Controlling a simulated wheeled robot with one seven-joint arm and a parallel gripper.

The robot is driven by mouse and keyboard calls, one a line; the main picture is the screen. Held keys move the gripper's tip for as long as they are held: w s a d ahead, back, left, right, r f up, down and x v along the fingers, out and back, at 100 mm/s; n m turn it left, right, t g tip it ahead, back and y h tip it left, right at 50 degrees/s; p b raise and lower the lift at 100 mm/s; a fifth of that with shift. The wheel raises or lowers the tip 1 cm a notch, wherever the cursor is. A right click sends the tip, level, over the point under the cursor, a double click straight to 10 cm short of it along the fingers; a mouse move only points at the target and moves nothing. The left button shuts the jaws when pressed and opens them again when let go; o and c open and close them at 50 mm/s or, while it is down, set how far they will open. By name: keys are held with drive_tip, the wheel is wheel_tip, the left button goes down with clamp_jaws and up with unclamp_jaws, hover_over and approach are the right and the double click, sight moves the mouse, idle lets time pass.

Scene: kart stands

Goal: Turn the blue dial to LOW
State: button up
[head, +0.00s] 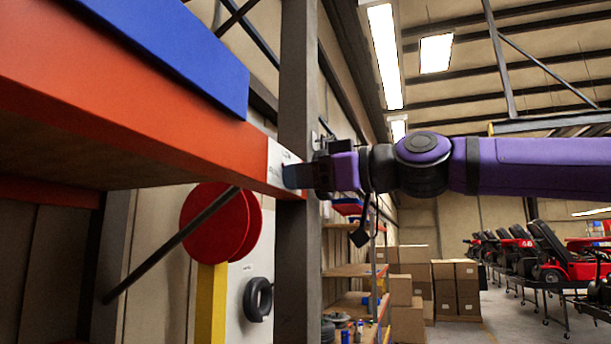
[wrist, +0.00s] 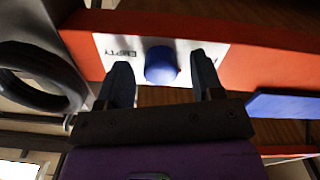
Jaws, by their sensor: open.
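The blue dial (wrist: 161,65) is a round knob on a white label plate (wrist: 110,50) on the front of an orange-red shelf beam. Upside-down lettering that looks like EMPTY shows left of the dial; the lettering on the right is mostly hidden by a finger. My gripper (wrist: 161,72) is open, with one dark finger on each side of the dial and gaps visible between. In the head view my gripper (head: 303,176) is at the right end of the beam, over the white plate (head: 279,160); the dial is hidden there. I cannot tell the dial's setting.
The orange-red beam (head: 150,125) fills the upper left, with a blue panel (head: 165,45) on top. A grey post (head: 298,80) stands close behind my gripper. Red discs (head: 215,225), cardboard boxes (head: 455,290) and red karts (head: 570,265) are farther back.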

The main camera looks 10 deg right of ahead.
drive_tip(key=c, duration=0.9)
drive_tip(key=shift+c, duration=0.2)
drive_tip(key=shift+m, duration=0.4)
drive_tip(key=m, duration=1)
drive_tip(key=shift+s+m, duration=0.1)
drive_tip(key=shift+m, duration=0.3)
